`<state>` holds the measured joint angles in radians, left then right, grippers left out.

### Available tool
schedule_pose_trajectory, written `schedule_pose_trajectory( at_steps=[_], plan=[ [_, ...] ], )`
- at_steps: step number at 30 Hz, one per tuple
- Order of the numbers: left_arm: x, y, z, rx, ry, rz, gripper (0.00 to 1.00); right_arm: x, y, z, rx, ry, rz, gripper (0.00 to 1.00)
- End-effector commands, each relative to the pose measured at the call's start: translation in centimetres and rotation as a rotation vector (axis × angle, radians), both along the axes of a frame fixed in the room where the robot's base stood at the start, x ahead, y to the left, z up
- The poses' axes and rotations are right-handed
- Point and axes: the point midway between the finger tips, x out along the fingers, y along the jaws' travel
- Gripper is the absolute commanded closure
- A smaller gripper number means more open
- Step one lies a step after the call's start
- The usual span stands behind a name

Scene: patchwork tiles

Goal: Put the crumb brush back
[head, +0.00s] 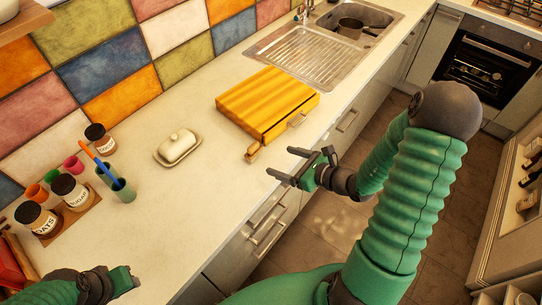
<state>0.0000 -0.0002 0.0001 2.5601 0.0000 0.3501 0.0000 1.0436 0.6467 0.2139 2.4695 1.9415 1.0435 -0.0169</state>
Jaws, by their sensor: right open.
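A small wooden piece with a dark end, which looks like the crumb brush (253,151), lies on the pale counter near its front edge. It is just in front of a yellow striped wooden box (262,100) with a metal handle on its front side. My right gripper (286,164) is open and empty, its fingers pointing left toward the brush, a short way to its right and apart from it in the picture.
A butter dish (178,146) stands left of the box. A dark-lidded jar (100,138), a green cup (123,190) holding a blue-and-orange stick, and several jars and small cups stand further left. A sink (310,56) is behind. The counter's front middle is clear.

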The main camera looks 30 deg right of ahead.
Motion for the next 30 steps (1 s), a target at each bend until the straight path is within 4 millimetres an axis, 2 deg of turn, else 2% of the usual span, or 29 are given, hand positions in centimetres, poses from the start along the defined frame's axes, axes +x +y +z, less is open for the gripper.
schedule_pose_trajectory(
  at_steps=[2,4,5,8,9,11,12,14,16,18,21,23,30],
  plan=[
    [0.0,0.0,0.0,0.000,0.000,0.000,0.64,-0.7,-0.1,0.3,-0.002,0.001,0.006,0.19],
    [0.0,0.0,0.0,0.000,0.000,0.000,0.64,-1.1,1.3,0.4,-0.026,0.010,0.073,0.19],
    [0.0,0.0,0.0,0.000,0.000,0.000,0.64,-1.3,2.7,0.4,-0.050,0.019,0.136,0.19],
    [0.0,0.0,0.0,0.000,0.000,0.000,0.64,-4.1,9.6,-0.2,-0.218,0.063,0.512,0.19],
    [0.0,0.0,0.0,0.000,0.000,0.000,0.64,-6.2,12.2,-0.8,-0.329,0.081,0.715,0.19],
    [0.0,0.0,0.0,0.000,0.000,0.000,0.64,-9.8,14.6,-1.8,-0.536,0.094,1.035,0.19],
    [0.0,0.0,0.0,0.000,0.000,0.000,0.64,-11.9,15.0,-2.3,-0.693,0.089,1.240,0.19],
    [0.0,0.0,0.0,0.000,0.000,0.000,0.64,-13.7,14.4,-2.8,-0.943,0.055,1.521,0.19],
    [0.0,0.0,0.0,0.000,0.000,0.000,0.64,-13.9,13.0,-2.4,-1.237,-0.023,1.790,0.19],
    [0.0,0.0,0.0,0.000,0.000,0.000,0.64,-12.6,12.0,-1.5,-1.497,-0.122,1.977,0.19],
    [0.0,0.0,0.0,0.000,0.000,0.000,0.64,-10.6,11.8,0.0,-1.751,-0.249,2.125,0.19],
    [0.0,0.0,0.0,0.000,0.000,0.000,0.64,-9.9,11.9,0.5,-1.831,-0.296,2.165,0.19],
    [0.0,0.0,0.0,0.000,0.000,0.000,0.64,-9.5,11.9,0.7,-1.866,-0.315,2.184,0.19]
  ],
)
